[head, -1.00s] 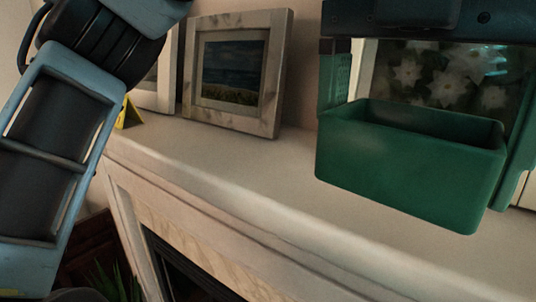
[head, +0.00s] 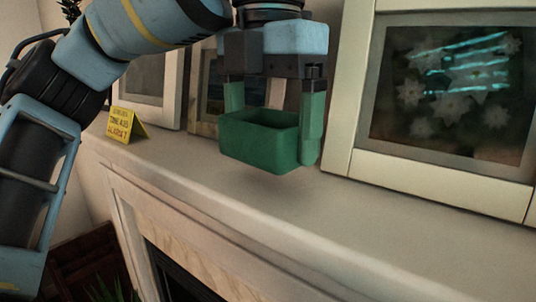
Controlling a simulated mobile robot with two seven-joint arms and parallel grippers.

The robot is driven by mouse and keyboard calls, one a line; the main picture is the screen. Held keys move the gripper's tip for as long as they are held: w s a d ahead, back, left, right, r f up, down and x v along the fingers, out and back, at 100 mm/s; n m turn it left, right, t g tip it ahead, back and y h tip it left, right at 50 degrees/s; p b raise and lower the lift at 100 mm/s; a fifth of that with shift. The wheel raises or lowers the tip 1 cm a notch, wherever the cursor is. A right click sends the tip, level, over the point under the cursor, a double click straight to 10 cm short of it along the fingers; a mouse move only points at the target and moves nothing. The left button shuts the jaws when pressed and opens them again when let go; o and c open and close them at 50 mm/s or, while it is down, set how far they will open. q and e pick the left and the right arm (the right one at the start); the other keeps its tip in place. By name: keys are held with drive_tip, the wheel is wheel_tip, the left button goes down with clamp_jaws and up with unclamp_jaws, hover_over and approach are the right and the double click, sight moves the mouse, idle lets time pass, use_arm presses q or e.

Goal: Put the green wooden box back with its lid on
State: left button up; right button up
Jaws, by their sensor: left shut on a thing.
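The green box (head: 250,142) is open at the top, and no lid shows on it. My left gripper (head: 272,115) comes down from above with its two green-tipped fingers at the box's left and right sides, shut on it. The box is upright, just over the white mantel shelf (head: 330,215), with a soft shadow beneath it; whether it touches the shelf I cannot tell. The lid is not in view. My right gripper is not in view.
A large framed flower picture (head: 350,120) leans close to the right of the box. Smaller framed pictures (head: 168,85) stand behind and left. A yellow folded sign (head: 124,125) stands on the shelf at left. The shelf's front strip is clear.

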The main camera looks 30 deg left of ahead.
sight(269, 159)
use_arm(q)
drive_tip(key=shift+f, duration=1.7)
drive_tip(key=shift+f, duration=0.2)
drive_tip(key=o, duration=1)
drive_tip(key=shift+c, duration=0.2)
drive_tip(key=shift+r, duration=0.1)
wheel_tip(269, 159, up, 12)
drive_tip(key=shift+r, duration=0.1)
